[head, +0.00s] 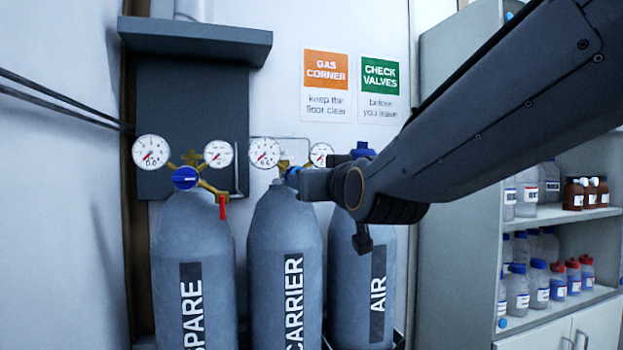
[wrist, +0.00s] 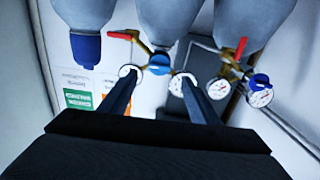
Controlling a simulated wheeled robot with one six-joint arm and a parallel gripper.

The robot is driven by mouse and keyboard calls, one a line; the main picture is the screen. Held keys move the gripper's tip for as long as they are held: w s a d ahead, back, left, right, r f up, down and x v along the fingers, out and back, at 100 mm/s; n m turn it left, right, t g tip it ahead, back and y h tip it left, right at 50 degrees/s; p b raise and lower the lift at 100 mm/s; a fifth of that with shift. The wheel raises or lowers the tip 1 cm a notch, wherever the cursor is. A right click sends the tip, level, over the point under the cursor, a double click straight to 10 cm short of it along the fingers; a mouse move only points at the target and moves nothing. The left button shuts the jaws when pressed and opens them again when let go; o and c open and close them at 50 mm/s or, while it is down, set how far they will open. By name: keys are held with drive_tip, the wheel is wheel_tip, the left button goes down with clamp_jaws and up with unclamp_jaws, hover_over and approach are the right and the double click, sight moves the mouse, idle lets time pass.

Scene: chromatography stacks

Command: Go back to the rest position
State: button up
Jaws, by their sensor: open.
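My gripper (head: 308,184) reaches in from the right at the top of the CARRIER cylinder (head: 283,255). In the wrist view, which is upside down, its two fingers (wrist: 160,80) are apart and nothing is held between them. The CARRIER regulator's blue knob (wrist: 168,60) lies between and just beyond the fingertips; whether they touch it I cannot tell. Its red lever (wrist: 123,35) sticks out sideways. In the head view my gripper and wrist hide most of this regulator.
The SPARE cylinder (head: 193,265) with its gauges and blue knob (head: 186,178) stands left. The AIR cylinder (head: 362,285) has a blue cap (head: 363,150) and stands right, behind my forearm. A shelf (head: 560,215) of bottles is farther right. A grey overhang (head: 195,40) juts above.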

drive_tip(key=shift+f, duration=0.1)
drive_tip(key=s+d+f+g+h, duration=0.1)
drive_tip(key=d+f+g, duration=0.2)
drive_tip(key=f, duration=0.5)
drive_tip(key=s+d+f+m+g+h, duration=0.1)
drive_tip(key=d+f+g, duration=0.1)
drive_tip(key=f, duration=0.7)
drive_tip(key=s+d+f+g+h, duration=0.1)
drive_tip(key=d+f+g, duration=0.2)
drive_tip(key=f, duration=0.5)
drive_tip(key=s+d+f+m+g+h, duration=0.1)
drive_tip(key=s+d+f+g, duration=0.3)
drive_tip(key=s+f, duration=0.5)
drive_tip(key=s+d+f+m+g+h, duration=0.1)
drive_tip(key=s+d+f+g, duration=0.3)
drive_tip(key=s+f, duration=0.5)
drive_tip(key=shift+s+d+g, duration=0.25)
drive_tip(key=shift+s+g, duration=0.35)
drive_tip(key=shift+s, duration=0.15)
drive_tip(key=shift+f, duration=0.1)
